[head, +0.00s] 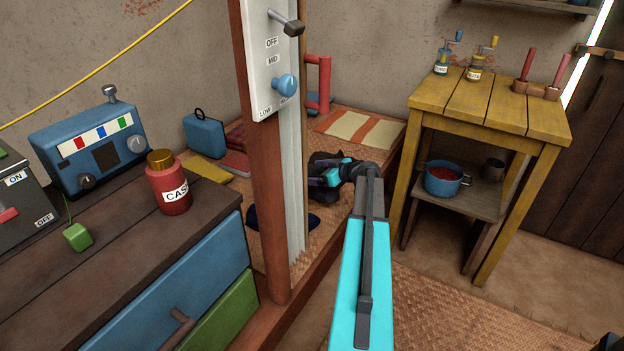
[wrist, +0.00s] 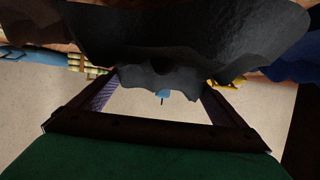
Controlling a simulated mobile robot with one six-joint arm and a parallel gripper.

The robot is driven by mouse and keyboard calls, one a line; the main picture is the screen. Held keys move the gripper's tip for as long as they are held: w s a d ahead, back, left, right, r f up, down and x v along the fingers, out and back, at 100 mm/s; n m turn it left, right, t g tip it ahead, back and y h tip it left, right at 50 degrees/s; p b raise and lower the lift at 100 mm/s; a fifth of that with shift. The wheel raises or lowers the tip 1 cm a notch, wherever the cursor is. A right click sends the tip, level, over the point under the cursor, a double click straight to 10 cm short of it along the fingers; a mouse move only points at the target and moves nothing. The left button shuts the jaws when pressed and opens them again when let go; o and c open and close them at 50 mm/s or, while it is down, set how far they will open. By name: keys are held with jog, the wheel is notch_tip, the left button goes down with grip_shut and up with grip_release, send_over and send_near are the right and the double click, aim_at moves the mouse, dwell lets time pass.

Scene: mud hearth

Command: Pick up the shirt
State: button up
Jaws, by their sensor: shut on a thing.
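The shirt looks like a crumpled dark grey cloth (head: 322,194) at the woven bed in the head view. In the wrist view, the same grey shirt (wrist: 165,45) fills the upper middle and hangs in folds between the fingers. My gripper (head: 330,177) is at the cloth, partly hidden by my own arm in the head view. In the wrist view my gripper (wrist: 160,82) has its two dark fingers on either side of the cloth, shut on it. I cannot tell whether the shirt still touches the bed.
A yellow table (head: 487,110) stands close on the right. A dark blue cloth (head: 290,218) and a blue case (head: 204,136) lie on the bed. A dresser (head: 130,265) fills the left.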

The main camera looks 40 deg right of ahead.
aim_at(312, 172)
notch_tip(312, 172, up, 6)
jog(key=shift+f+p, duration=0.15)
jog(key=shift+p, duration=0.15)
